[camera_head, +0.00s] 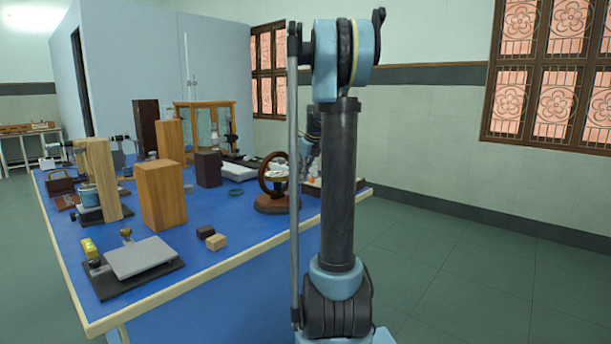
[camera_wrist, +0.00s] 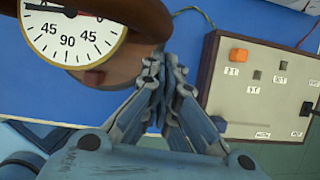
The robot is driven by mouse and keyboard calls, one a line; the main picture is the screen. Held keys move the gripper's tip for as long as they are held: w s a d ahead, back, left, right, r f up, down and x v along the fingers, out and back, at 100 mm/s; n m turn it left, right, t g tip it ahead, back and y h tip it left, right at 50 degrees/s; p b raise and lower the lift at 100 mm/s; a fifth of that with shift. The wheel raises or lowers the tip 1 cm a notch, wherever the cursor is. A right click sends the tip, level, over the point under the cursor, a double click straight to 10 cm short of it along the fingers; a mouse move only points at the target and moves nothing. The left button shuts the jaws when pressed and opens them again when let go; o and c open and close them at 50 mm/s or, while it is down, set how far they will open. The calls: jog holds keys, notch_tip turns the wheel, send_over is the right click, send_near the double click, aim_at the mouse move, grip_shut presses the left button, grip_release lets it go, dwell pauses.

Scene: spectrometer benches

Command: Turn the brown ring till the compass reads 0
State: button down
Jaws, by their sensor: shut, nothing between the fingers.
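The brown ring (camera_head: 262,176) stands upright on a round brown base (camera_head: 272,205) near the right side of the blue table. The compass dial (camera_wrist: 70,42) is white with 45, 90 and 45 marks, cut off at the wrist view's top left. A dark needle shows near its top; I cannot tell its reading. Part of the brown ring (camera_wrist: 146,22) curves around the dial's right side. My gripper (camera_wrist: 166,60) is shut and empty, its fingertips close beside the ring and brown base. I cannot tell whether they touch. My arm partly hides this area in the head view.
A beige control box (camera_wrist: 222,92) with an orange switch lies right of my gripper, with wires at its top. Wooden blocks (camera_head: 163,195) and a grey plate apparatus (camera_head: 140,257) stand left on the table. The front right tabletop is clear.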

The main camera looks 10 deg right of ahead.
jog(key=shift+w, duration=0.15)
jog(key=shift+w+a+n, duration=0.3)
jog(key=shift+w+n, duration=0.1)
jog(key=shift+w, duration=0.2)
